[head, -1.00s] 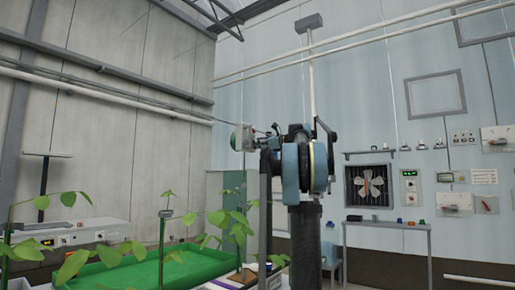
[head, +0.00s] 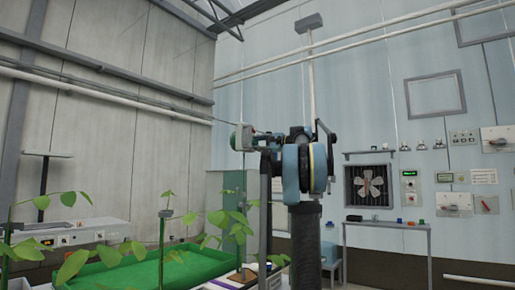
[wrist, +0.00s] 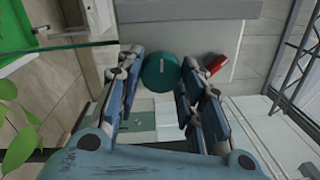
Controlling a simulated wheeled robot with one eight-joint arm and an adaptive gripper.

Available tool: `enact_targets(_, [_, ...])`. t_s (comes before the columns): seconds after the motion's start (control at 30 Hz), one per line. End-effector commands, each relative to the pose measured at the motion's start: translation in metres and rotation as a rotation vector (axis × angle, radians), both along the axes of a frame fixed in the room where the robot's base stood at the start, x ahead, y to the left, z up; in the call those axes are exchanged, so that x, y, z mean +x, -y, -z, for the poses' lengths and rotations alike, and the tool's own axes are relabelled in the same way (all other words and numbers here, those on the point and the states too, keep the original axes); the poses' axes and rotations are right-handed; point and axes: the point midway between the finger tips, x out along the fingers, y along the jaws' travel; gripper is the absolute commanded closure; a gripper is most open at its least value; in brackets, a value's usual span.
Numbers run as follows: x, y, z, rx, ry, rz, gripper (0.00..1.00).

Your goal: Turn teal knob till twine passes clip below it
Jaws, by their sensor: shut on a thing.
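The teal knob (wrist: 160,76) is round, with a short pale mark on its face, in the upper middle of the wrist view. My gripper (wrist: 157,88) is shut on it, with blue-grey fingers on either side. In the head view, a green-teal round part, apparently the knob (head: 243,138), is at the left end of my gripper (head: 257,141). My arm stands in the middle of that view and hides what is behind it. I cannot make out the twine or the clip with certainty.
A green tray (head: 120,272) and leafy plants (head: 235,228) stand below and left. A fan (head: 369,187) and switches are on the right wall, above a narrow table (head: 388,225). A red part (wrist: 216,65) is right of the knob in the wrist view.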

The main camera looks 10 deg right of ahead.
Motion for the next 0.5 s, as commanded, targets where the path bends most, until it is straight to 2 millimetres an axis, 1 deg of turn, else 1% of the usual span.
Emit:
enact_targets(0.2, [0.0005,0.0015,0.0020,-0.148,0.141,0.001,0.89])
enact_targets(0.5, [0.0009,0.0022,0.0022,-0.325,0.317,0.001,0.89])
